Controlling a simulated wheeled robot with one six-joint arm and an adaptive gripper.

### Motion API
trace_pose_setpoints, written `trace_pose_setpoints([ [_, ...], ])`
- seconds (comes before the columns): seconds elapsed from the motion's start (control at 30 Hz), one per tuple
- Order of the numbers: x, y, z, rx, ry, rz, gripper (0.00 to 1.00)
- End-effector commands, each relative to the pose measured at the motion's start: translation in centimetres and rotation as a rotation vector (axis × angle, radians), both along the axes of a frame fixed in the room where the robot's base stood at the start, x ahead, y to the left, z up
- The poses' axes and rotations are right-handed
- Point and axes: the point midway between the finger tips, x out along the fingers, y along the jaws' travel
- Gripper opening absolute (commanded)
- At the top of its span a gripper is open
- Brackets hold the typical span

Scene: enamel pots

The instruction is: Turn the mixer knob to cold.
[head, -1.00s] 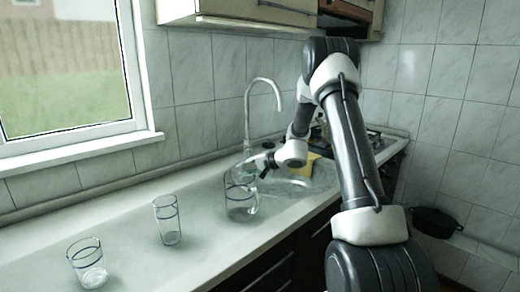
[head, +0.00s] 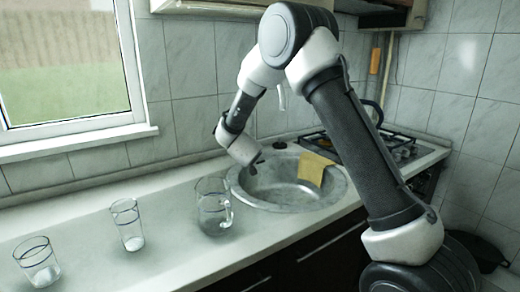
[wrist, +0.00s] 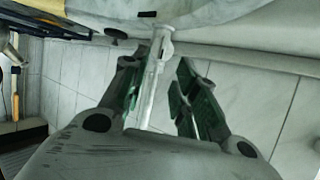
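The tap's pale metal pipe (wrist: 152,85) shows in the wrist view between the two fingers of my gripper (wrist: 160,75). The fingers, with green inner pads, stand apart, and the gripper is open. A small dark piece (wrist: 115,33) is beside the tap; I cannot tell whether it is the mixer knob. In the head view my gripper (head: 253,164) is low at the back left of the sink (head: 290,196). My arm hides most of the tap there; only the spout's end (head: 281,97) shows. The knob's setting cannot be read.
A glass jug (head: 213,207) stands on the counter left of the sink, close to my gripper. Two glasses (head: 127,224) (head: 38,262) stand further left. A yellow cloth (head: 314,168) hangs on the sink's rim. The stove (head: 395,147) is at the right.

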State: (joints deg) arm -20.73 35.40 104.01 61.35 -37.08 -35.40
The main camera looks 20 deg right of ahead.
Motion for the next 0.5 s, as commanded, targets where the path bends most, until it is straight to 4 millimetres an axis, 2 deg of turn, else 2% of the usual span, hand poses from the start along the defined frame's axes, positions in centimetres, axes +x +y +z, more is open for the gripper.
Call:
trace_pose_setpoints([
  [0.07, 0.3, 0.6, 0.4, -0.021, -0.025, 0.001, 0.29],
  [0.17, 1.1, 0.4, 0.3, -0.028, -0.037, -0.002, 0.29],
  [0.5, 5.9, -1.0, -1.8, -0.027, -0.034, -0.002, 0.29],
])
